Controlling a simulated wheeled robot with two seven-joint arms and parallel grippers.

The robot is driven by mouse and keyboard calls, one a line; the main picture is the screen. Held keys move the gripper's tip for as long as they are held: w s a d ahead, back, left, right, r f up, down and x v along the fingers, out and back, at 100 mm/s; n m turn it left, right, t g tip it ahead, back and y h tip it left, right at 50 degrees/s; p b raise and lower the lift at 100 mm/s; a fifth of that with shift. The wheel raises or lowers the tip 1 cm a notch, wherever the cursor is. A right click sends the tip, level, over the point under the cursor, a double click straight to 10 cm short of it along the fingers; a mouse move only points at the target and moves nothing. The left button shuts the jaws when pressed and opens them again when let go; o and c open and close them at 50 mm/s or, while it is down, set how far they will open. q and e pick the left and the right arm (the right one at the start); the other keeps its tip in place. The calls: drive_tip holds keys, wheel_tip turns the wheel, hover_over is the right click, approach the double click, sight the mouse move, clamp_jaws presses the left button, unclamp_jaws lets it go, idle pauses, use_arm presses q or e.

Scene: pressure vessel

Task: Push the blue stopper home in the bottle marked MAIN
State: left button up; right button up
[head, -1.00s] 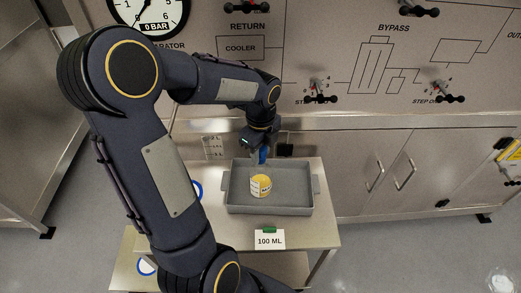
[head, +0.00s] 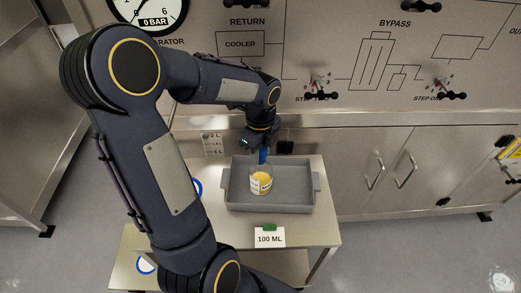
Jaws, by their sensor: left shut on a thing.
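My left gripper (head: 262,143) points down above the back of a grey tray. It is shut on a small blue piece (head: 263,156) that looks like the blue stopper, though my gripper hides its upper part. A small clear container (head: 261,182) with yellow contents and white labels stands upright in the tray, just below and in front of the blue piece. Its label is too small to read, and I cannot tell whether the blue piece touches it. No MAIN marking is readable. My right gripper is not in view.
The grey tray (head: 294,208) stands on a steel table (head: 222,231) with a 100 ML card (head: 269,238) at its front. My left arm covers the table's left side. A panel with valves and a gauge (head: 150,8) rises behind.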

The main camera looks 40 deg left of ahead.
use_arm(q)
drive_tip(key=shift+f+b, duration=0.3)
drive_tip(key=shift+f, duration=0.2)
drive_tip(key=o, duration=1)
drive_tip(key=shift+o, duration=0.2)
drive_tip(key=shift+r, duration=3.9)
